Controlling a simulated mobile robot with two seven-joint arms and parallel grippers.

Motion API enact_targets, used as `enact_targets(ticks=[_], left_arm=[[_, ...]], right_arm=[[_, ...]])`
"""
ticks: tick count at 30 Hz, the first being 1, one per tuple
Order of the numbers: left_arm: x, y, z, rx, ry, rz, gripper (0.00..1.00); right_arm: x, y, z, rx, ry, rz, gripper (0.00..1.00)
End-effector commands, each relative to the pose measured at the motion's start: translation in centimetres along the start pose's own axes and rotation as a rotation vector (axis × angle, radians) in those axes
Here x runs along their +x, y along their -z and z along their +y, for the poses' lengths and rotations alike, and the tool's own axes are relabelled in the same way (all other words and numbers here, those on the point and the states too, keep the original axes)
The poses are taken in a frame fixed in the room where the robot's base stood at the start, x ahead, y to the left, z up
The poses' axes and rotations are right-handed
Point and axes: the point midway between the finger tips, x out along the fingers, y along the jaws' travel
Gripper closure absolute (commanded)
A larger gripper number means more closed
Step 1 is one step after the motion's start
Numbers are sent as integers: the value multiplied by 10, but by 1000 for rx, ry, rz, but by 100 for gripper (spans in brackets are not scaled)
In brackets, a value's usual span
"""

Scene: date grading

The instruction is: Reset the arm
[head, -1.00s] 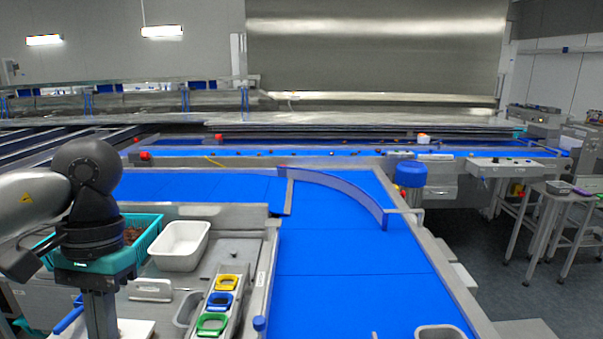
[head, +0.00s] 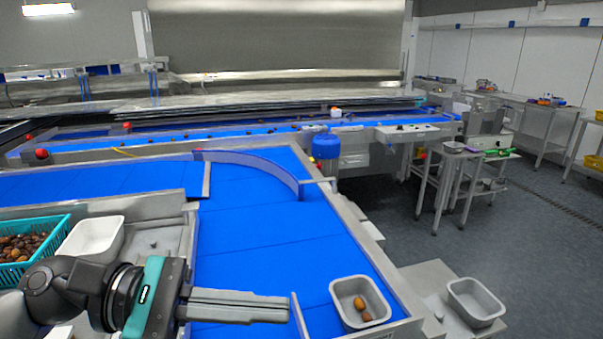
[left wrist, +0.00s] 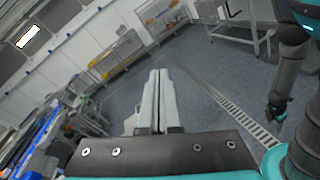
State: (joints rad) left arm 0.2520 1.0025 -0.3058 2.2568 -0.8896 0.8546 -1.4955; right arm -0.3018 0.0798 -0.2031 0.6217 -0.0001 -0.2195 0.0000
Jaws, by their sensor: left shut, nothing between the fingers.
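My left gripper (head: 288,306) reaches in from the lower left in the head view, its long grey fingers pointing right above the blue belt. The fingers are shut together with nothing between them. They also show closed in the left wrist view (left wrist: 158,74), against the open floor. The gripper is to the left of a small grey tub (head: 341,291) that holds a few dates (head: 361,304), and is not holding it. Dark and teal links of an arm of mine show at the right of the left wrist view.
A teal crate of dates (head: 66,226) and a white tub (head: 118,226) stand behind my left arm. An empty grey tub (head: 476,303) sits on a side shelf at right. The blue belt (head: 260,240) has a curved guide (head: 270,167). Grey floor lies open at right.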

Motion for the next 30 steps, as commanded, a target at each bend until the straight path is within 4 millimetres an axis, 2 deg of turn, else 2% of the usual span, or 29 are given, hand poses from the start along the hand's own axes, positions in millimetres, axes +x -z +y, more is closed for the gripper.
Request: enact_targets(ticks=[1,4,8,11,16,19,22,26,28,29,30], left_arm=[[6,-8,11,-106,-89,-74,100],[6,-18,39,-325,-265,-213,100],[-7,-16,73,-632,-482,-398,100],[-25,-3,93,-879,-642,-543,100],[-61,44,108,-1307,-911,-795,100],[-82,82,102,-1557,-1071,-946,100],[-100,123,82,-1800,-1238,-1098,100],[-114,175,37,-2098,-1475,-1299,100],[-118,199,5,-2244,-1614,-1405,100],[-118,208,-10,2223,1620,1401,100],[-118,219,-31,2118,1573,1348,100]], right_arm=[[0,-3,0,0,0,-5,41],[0,-5,0,1,-1,-9,41],[0,-5,1,3,-2,-9,41],[0,-4,2,4,-2,-8,41],[0,-3,2,4,-3,-6,41],[0,-2,2,4,-3,-4,41],[0,-1,2,4,-3,-3,41],[0,0,2,4,-4,-1,41],[0,0,2,4,-4,-1,41],[0,0,2,4,-3,-1,41],[0,0,2,4,-3,-1,41]])
